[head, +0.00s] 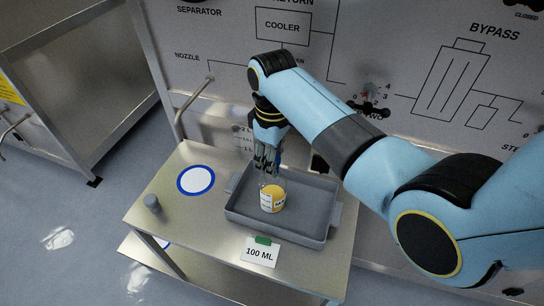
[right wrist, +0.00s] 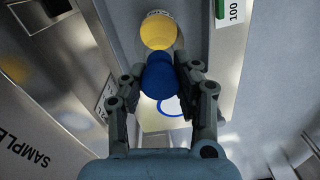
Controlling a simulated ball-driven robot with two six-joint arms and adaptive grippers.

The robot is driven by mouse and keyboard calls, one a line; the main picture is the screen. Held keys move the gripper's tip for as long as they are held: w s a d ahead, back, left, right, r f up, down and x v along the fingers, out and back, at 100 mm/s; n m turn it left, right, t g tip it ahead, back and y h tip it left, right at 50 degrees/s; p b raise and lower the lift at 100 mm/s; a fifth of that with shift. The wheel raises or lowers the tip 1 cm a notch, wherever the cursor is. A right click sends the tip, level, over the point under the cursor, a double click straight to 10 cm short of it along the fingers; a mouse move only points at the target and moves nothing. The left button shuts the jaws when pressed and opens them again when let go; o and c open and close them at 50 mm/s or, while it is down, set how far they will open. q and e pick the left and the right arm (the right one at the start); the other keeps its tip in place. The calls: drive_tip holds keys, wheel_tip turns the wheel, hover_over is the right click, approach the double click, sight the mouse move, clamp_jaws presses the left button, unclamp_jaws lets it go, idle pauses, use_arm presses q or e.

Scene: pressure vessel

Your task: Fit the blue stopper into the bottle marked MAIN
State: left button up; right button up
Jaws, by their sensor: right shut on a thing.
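A small bottle (head: 272,191) with a yellow top and a white label stands upright in the grey tray (head: 232,212). The label's lettering is too small to read surely. The yellow top (right wrist: 158,30) also shows in the right wrist view, just beyond the stopper. My right gripper (head: 265,168) points down above the tray, close over the bottle. In the right wrist view its fingers are shut on the blue stopper (right wrist: 159,77). The stopper appears apart from the bottle, but the gap between them is hard to judge. My left gripper is out of view.
The tray rests on a metal table (head: 170,228). A white disc with a blue ring (head: 196,180) and a small grey cylinder (head: 152,204) are to its left. A "100 ML" card (head: 260,253) is at the front. A panel (head: 220,45) with a valve handle stands behind.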

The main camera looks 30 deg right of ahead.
drive_tip(key=shift+f+b, duration=0.35)
drive_tip(key=shift+f, duration=0.5)
drive_tip(key=o, duration=1.1)
drive_tip(key=shift+f, duration=0.1)
wheel_tip(320, 180, up, 12)
drive_tip(key=shift+d+r, duration=0.1)
